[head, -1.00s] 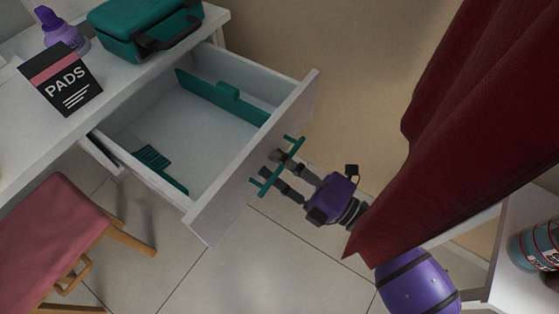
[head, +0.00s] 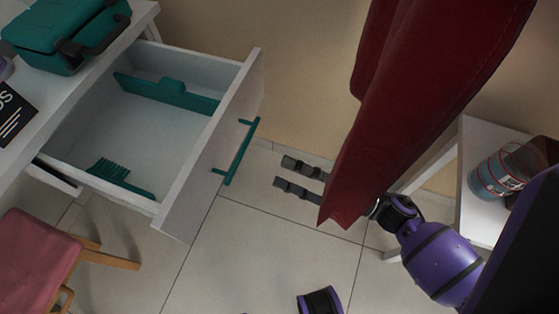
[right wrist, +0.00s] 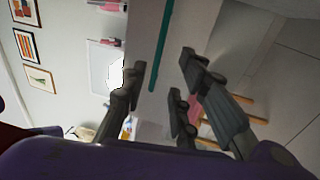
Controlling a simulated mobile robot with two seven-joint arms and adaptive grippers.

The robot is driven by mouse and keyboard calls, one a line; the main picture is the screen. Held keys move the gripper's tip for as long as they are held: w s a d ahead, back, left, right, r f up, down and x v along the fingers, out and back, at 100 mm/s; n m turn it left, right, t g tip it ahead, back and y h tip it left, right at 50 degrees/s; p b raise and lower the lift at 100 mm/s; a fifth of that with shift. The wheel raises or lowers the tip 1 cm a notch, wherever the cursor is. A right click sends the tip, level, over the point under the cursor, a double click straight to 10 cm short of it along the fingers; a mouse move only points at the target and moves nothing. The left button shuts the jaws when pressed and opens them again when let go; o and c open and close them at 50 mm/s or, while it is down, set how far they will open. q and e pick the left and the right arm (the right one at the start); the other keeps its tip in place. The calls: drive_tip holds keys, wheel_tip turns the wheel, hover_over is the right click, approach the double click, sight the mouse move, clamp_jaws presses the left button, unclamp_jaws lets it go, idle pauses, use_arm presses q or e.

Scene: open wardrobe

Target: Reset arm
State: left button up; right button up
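My right gripper (head: 280,172) is at centre right in the head view. Its two dark fingers are parted and empty, pointing left towards the open drawer (head: 170,205). The red curtain (head: 420,90) hides the gripper's body. The teal drawer handle (head: 240,150) is a little left of the fingertips, with a gap between them. In the right wrist view the parted fingers (right wrist: 160,85) show, with the teal handle (right wrist: 160,45) beyond them and nothing gripped. My left gripper is not in view.
A pink stool (head: 35,250) is below. Tiled floor in the middle is clear.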

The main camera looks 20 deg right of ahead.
idle(0.6)
